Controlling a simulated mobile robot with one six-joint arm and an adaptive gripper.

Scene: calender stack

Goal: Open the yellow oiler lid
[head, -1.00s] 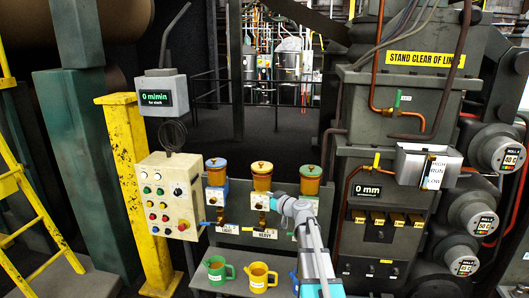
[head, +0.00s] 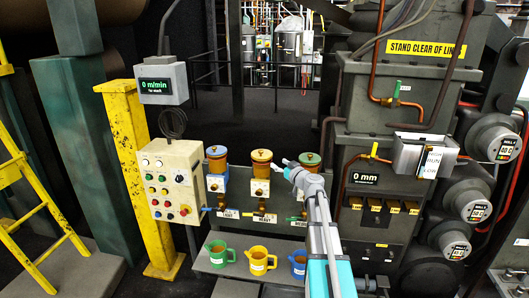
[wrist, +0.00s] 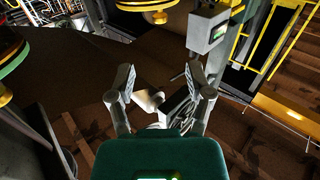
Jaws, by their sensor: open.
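The yellow oiler (head: 261,168) is the middle one of three on a grey panel in the head view. Its round yellow lid (head: 261,155) sits on top, with a small knob. My gripper (head: 286,163) is just right of this lid, close to its height, between the yellow and green-lidded oilers. In the wrist view the yellow lid (wrist: 150,5) is cut off by the top edge, its knob pointing down in the picture. My gripper's two fingers (wrist: 163,80) are spread, with nothing between them and apart from the lid.
The green-lidded oiler (head: 308,160) stands close right of my gripper, its lid (wrist: 10,50) at the wrist view's left. The blue-lidded oiler (head: 216,165) is left. Green (head: 219,254), yellow (head: 259,261) and blue (head: 298,265) jugs stand below. A button box (head: 170,185) is further left.

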